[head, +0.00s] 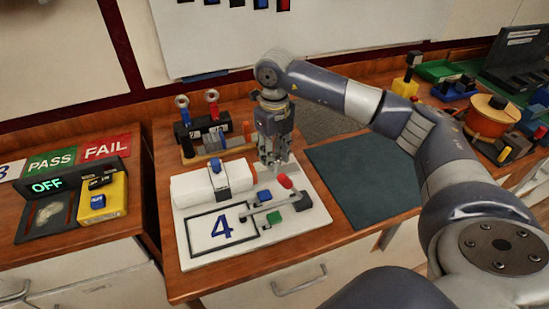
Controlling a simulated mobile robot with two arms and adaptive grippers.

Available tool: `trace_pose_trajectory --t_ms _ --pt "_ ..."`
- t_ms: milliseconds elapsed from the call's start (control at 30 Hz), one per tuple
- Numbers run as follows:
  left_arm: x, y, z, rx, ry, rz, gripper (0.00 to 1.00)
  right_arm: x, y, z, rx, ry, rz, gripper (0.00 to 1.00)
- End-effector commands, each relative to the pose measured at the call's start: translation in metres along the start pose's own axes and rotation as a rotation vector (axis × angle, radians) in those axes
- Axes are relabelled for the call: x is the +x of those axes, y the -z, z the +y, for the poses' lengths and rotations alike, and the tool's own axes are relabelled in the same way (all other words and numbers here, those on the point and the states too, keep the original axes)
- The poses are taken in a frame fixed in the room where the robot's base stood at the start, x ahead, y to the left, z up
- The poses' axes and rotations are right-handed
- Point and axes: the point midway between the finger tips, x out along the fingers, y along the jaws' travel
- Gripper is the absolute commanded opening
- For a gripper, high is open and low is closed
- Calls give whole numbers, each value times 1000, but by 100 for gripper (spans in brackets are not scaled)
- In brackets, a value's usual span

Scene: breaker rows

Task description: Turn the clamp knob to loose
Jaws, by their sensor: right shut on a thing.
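My right gripper (273,162) comes down from above at the back right of the white board (308,222). Its fingers are shut on what looks like the clamp knob, which they mostly hide; I cannot read its setting. On the board, a white cylinder (188,190) lies left of the gripper under a dark band with a blue piece (216,165) on top. A lever with a red tip (285,181) stands just in front of the fingers. My left gripper is not in view.
Small blue (264,196) and green (275,217) parts sit on the board near a framed blue 4. A rack with red-ringed and blue-ringed posts (205,125) stands behind. A dark mat (365,180) lies clear to the right. A yellow switch box (103,200) is at left.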

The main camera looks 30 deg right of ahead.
Motion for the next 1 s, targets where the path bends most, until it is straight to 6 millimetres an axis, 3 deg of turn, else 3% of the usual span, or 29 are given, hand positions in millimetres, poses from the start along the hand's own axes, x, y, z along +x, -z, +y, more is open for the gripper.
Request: trace_pose_trajectory --t_ms 1000 --pt "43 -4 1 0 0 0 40 0 -1 0 -925 2 -5 6"
